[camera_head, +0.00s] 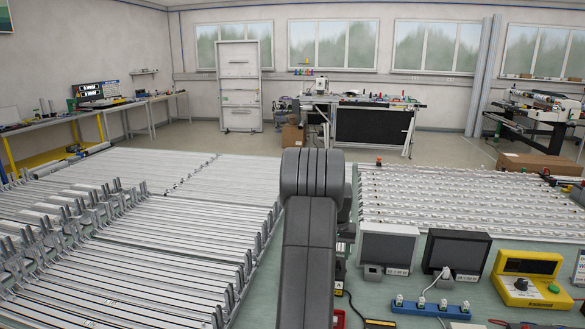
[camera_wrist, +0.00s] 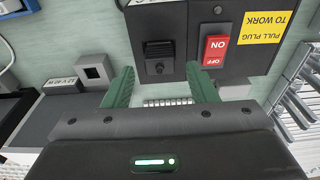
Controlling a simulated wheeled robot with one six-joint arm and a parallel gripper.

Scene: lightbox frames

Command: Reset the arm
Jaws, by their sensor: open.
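My gripper (camera_wrist: 160,90) shows in the wrist view, with two green fingers spread apart and nothing held between them. Beyond the fingertips is a black box (camera_wrist: 158,20) with a black knob. To its right is a black panel with a red on/off switch (camera_wrist: 216,50) and a yellow "pull plug to work" label (camera_wrist: 265,27). In the head view my dark arm rises over the table in the middle and hides what is behind it. My gripper does not show there.
The pale green table (camera_head: 450,290) holds rows of aluminium profiles (camera_head: 140,240) at left and LED strips (camera_head: 440,195) at right. Two small screens (camera_head: 387,247), a blue power strip (camera_head: 430,308) and a yellow device (camera_head: 530,275) stand right of my arm.

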